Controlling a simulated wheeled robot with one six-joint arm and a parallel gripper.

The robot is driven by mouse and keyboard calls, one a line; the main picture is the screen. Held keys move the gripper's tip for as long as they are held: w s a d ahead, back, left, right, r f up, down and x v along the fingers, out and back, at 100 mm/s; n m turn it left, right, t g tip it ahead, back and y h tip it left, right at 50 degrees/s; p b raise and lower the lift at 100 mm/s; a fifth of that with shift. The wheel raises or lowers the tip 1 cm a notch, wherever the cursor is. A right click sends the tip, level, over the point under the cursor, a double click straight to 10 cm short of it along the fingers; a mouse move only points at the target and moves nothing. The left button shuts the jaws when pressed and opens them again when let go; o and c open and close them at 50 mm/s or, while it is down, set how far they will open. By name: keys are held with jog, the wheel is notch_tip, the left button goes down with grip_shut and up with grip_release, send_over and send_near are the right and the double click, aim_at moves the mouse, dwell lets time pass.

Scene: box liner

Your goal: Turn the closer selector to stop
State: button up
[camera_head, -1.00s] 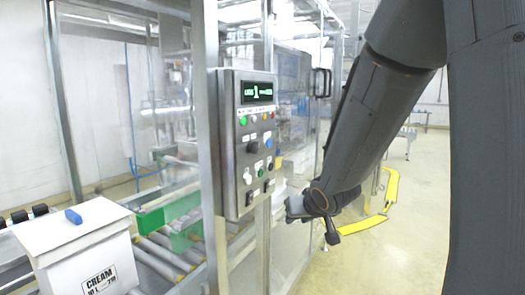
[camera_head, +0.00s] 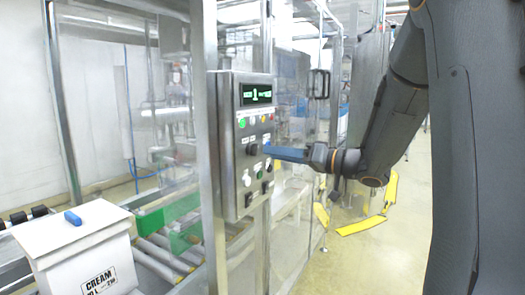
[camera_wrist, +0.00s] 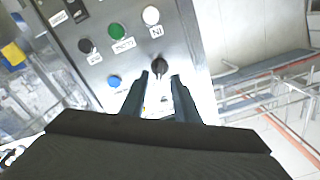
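The control panel (camera_head: 240,190) is a grey steel box with a lit green display. A black selector knob (camera_head: 252,149) sits at its middle left. In the wrist view the knob (camera_wrist: 159,66) lies just beyond and between my fingertips, apart from both as far as I can tell. My gripper (camera_head: 267,149) reaches in from the right at the knob's height, its blue fingers close to the panel face. In the wrist view the two fingers (camera_wrist: 160,76) are spread with nothing between them. The knob's pointer direction and stop label are not legible.
Near the knob are a blue button (camera_wrist: 114,81), a white button (camera_wrist: 151,15), a green button (camera_wrist: 88,31) and a black control (camera_wrist: 86,46). A steel post (camera_head: 205,150) stands left of the panel. A white cream box (camera_head: 75,250) stands lower left.

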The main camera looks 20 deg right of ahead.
aim_at(253, 150)
jog(key=p+x, duration=0.1)
jog(key=x, duration=0.4)
grip_shut()
